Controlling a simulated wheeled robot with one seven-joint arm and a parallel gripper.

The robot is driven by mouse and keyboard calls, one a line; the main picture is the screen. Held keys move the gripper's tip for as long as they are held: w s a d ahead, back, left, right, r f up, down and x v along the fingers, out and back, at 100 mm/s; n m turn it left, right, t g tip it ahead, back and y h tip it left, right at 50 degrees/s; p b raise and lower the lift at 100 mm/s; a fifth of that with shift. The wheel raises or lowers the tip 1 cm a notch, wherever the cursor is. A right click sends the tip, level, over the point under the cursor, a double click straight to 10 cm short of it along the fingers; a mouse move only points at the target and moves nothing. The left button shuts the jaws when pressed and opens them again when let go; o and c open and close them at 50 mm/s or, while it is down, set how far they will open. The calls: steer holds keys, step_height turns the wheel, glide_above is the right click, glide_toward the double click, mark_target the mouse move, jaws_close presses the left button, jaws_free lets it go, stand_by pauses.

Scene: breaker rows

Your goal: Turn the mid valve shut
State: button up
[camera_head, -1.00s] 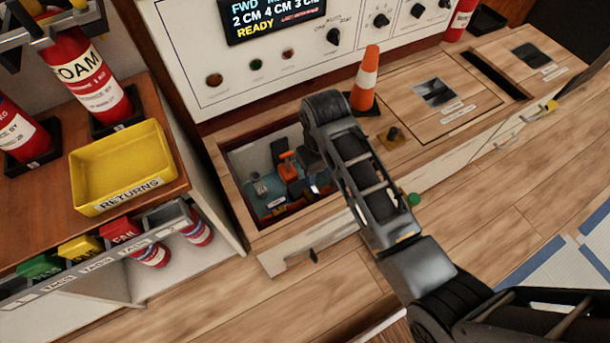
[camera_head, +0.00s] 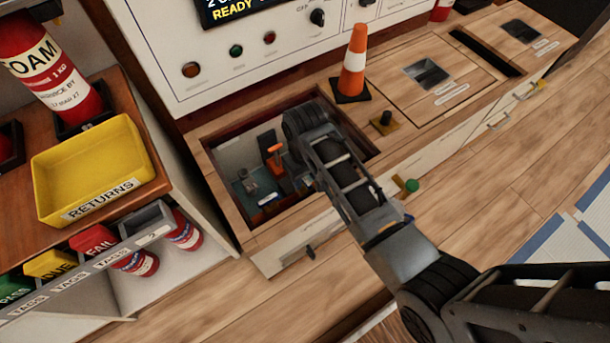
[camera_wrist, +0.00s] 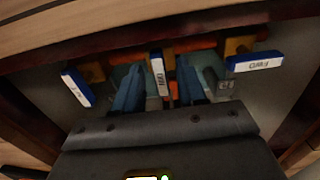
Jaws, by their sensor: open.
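The valves sit in an open recess (camera_head: 222,153) in the wooden counter. In the wrist view a label reading MID (camera_wrist: 158,68) stands in the middle, between the two blue-grey fingers of my gripper (camera_wrist: 158,88). A small orange part (camera_wrist: 172,92) shows between the fingers, and I cannot tell whether they touch it. A label reading FWD (camera_wrist: 255,62) is on the right and another blue-edged label (camera_wrist: 78,87) on the left. In the head view an orange handle (camera_head: 275,152) stands left of my wrist, which hides the fingers and the recess's right part.
The recess's wooden walls surround my gripper closely. An orange and white cone (camera_head: 354,65) and a small dark knob (camera_head: 384,120) stand on the counter to the right. A yellow returns tray (camera_head: 92,168) is on the left shelf. The control panel (camera_head: 260,60) rises behind.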

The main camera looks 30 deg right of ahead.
jaws_close()
stand_by(0.3)
steer(key=shift+r+n+p, duration=0.15)
steer(key=shift+n+p, duration=0.15)
steer(key=shift+p, duration=0.15)
steer(key=shift+d+r+n+p, duration=0.1)
steer(key=shift+n+p, duration=0.4)
steer(key=shift+p, duration=0.2)
steer(key=shift+n+p, duration=0.7)
steer(key=shift+p, duration=0.15)
steer(key=n+p, duration=0.3)
steer(key=n, duration=0.2)
steer(key=shift+w+d+n+p, duration=0.1)
steer(key=shift+n+p, duration=0.2)
steer(key=shift+p, duration=0.1)
steer(key=n+p, duration=0.2)
steer(key=n, duration=0.3)
steer(key=shift+w, duration=0.15)
steer(key=shift+n+p, duration=0.65)
steer(key=shift+n, duration=1.45)
steer(key=shift+f, duration=0.2)
